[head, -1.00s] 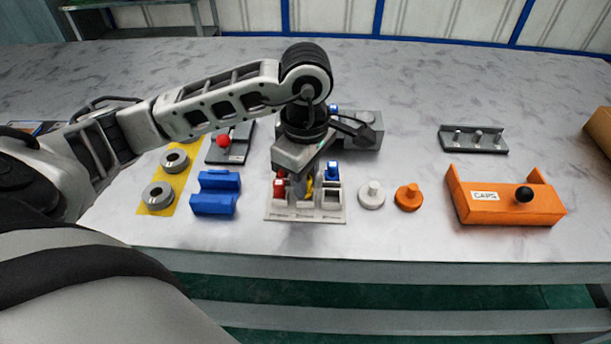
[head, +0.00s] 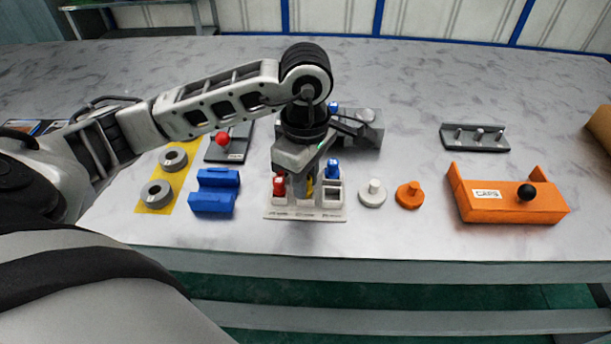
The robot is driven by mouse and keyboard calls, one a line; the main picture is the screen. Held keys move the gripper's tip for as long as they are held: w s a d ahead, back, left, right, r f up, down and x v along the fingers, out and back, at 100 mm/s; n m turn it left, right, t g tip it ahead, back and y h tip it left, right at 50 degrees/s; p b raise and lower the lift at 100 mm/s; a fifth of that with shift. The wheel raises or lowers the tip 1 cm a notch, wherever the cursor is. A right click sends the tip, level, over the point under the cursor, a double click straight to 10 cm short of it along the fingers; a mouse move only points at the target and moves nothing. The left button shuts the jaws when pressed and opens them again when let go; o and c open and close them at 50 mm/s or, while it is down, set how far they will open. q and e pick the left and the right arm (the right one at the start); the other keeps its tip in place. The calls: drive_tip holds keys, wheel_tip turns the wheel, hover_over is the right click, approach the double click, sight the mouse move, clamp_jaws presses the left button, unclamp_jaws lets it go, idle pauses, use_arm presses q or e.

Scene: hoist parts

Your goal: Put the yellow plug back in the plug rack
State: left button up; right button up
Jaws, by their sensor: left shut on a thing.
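The white plug rack (head: 305,214) stands on the table at the middle of the head view. A red plug (head: 279,186) is in its left part and a blue plug (head: 333,168) stands at its back right. My left gripper (head: 302,188) points down over the rack's middle, shut on the yellow plug (head: 310,186). Only a small strip of yellow shows beside the fingers. The plug is at the rack's middle; the fingers hide its lower end, so I cannot tell how deep it sits. My right gripper is not in view.
Blue blocks (head: 214,191) and a yellow mat (head: 157,207) with grey rings lie left of the rack. A white knob (head: 372,193), an orange knob (head: 409,195) and an orange caps box (head: 510,205) are to its right. A grey block (head: 368,127) stands behind.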

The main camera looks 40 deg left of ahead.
use_arm(q)
drive_tip(key=shift+f+b, duration=0.35)
idle(0.3)
drive_tip(key=o, duration=1)
drive_tip(key=shift+r, duration=0.1)
drive_tip(key=shift+r+p, duration=2.2)
drive_tip(key=shift+r, duration=1.25)
